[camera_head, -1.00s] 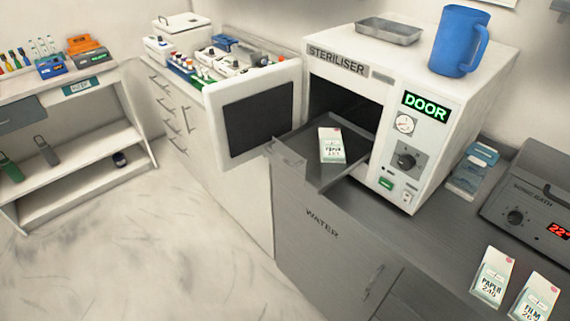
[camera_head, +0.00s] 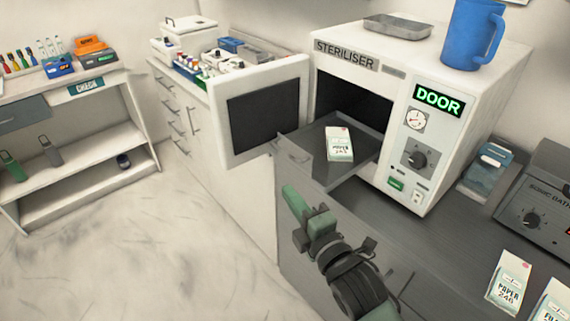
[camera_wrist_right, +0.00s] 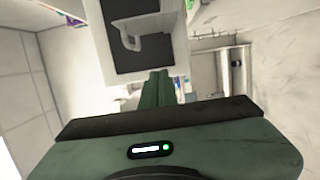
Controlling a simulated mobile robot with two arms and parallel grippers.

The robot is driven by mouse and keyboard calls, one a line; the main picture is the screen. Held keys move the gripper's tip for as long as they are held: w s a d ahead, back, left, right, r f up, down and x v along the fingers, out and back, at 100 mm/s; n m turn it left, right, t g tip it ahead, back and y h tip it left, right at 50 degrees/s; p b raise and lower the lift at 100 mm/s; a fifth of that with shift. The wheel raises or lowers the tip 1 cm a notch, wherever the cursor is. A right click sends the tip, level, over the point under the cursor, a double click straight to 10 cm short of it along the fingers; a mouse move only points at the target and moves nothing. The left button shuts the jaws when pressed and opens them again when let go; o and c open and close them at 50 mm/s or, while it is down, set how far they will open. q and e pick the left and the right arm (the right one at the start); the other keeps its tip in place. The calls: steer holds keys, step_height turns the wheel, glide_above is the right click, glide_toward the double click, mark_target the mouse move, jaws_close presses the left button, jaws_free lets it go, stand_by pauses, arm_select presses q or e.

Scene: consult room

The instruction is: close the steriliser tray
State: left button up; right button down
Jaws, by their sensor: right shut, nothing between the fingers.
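The steriliser (camera_head: 400,90) stands on the grey counter with its door (camera_head: 262,115) swung open to the left. Its grey tray (camera_head: 312,140) is pulled out of the dark opening, with a white packet (camera_head: 339,144) lying on it. My right gripper (camera_head: 290,193) is shut and empty, in front of and below the tray's front left corner, apart from it in the picture. In the right wrist view the shut green fingers (camera_wrist_right: 158,85) point towards a white-framed dark panel and a grey piece with a handle-like loop, which I cannot name surely. My left gripper is not in view.
A blue jug (camera_head: 467,38) and a metal dish (camera_head: 397,27) stand on the steriliser. A sonic bath (camera_head: 538,205), blue pouches (camera_head: 487,168) and a packet (camera_head: 509,283) are on the counter at right. The floor at left is clear.

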mark_target(285, 162)
steer(key=w+p, duration=0.1)
steer(key=w, duration=0.2)
steer(key=w+p, duration=0.1)
steer(key=w, duration=0.3)
steer(key=w+p, duration=0.1)
steer(key=w, duration=0.3)
steer(key=shift+w+a, duration=0.15)
steer(key=shift+a, duration=0.2)
